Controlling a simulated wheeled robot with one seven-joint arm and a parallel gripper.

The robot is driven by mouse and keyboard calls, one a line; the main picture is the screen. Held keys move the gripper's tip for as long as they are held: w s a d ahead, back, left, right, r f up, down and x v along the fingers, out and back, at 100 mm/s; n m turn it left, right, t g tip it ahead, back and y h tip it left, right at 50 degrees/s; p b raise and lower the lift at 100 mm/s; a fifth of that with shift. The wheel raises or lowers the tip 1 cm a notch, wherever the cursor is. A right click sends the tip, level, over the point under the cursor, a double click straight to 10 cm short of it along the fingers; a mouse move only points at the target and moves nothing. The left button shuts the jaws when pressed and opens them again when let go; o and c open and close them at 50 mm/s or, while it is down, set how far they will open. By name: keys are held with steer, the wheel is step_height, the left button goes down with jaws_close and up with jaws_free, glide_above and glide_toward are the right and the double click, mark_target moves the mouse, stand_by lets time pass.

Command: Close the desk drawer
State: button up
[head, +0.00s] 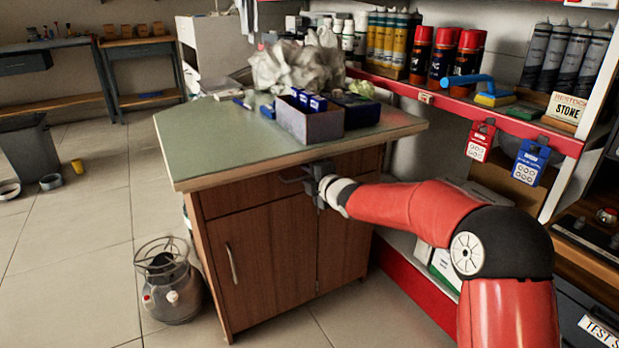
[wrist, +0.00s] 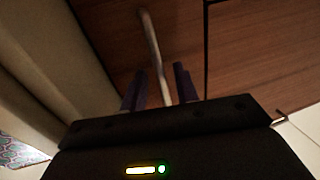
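The desk (head: 225,140) has a green top over brown wooden fronts. Its drawer front (head: 245,194) is just under the top, above a cabinet door (head: 262,255) with a slim metal handle. I cannot tell how far the drawer stands out. My gripper (head: 297,180) is at the drawer level, close to the front, below the top's edge. In the wrist view, a metal handle (wrist: 152,45) runs between the two spread dark fingers (wrist: 159,88), with space visible on both sides. My gripper is open; contact with the handle is unclear.
A grey bin (head: 312,124) with blue boxes and crumpled paper (head: 295,68) sit on the desktop. Red-edged shelves (head: 480,113) with bottles stand close on the right, near my arm. A metal canister (head: 170,290) stands at the desk's left. The floor further left is mostly clear.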

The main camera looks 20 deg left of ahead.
steer(key=shift+s+d, duration=0.1)
steer(key=v, duration=0.7)
steer(key=shift+s+d, duration=0.15)
steer(key=shift+d, duration=0.05)
steer(key=s+d+r+m+h+p, duration=0.1)
steer(key=s+d+r+m+h, duration=0.25)
steer(key=d, duration=0.55)
steer(key=s+d+r+m+h+p, duration=0.1)
steer(key=s+d+m+h, duration=0.25)
steer(key=d+m, duration=0.45)
steer(key=s+d+r+m+h+p, duration=0.1)
steer(key=s+d+r+m+h, duration=0.3)
steer(key=d, duration=0.5)
steer(key=s+d+f+m+g, duration=0.1)
steer(key=s+d+m, duration=0.2)
steer(key=s, duration=0.5)
steer(key=s+d+f+m+g+p, duration=0.1)
steer(key=s+d+m, duration=0.3)
steer(key=s, duration=0.4)
steer(key=s+d+f+m+g, duration=0.2)
steer(key=s+d+f+m, duration=0.1)
steer(key=s, duration=0.5)
steer(key=shift+s+d+f+m+g+h+p, duration=0.3)
steer(key=shift+d+m+h, duration=0.15)
steer(key=shift+m, duration=0.8)
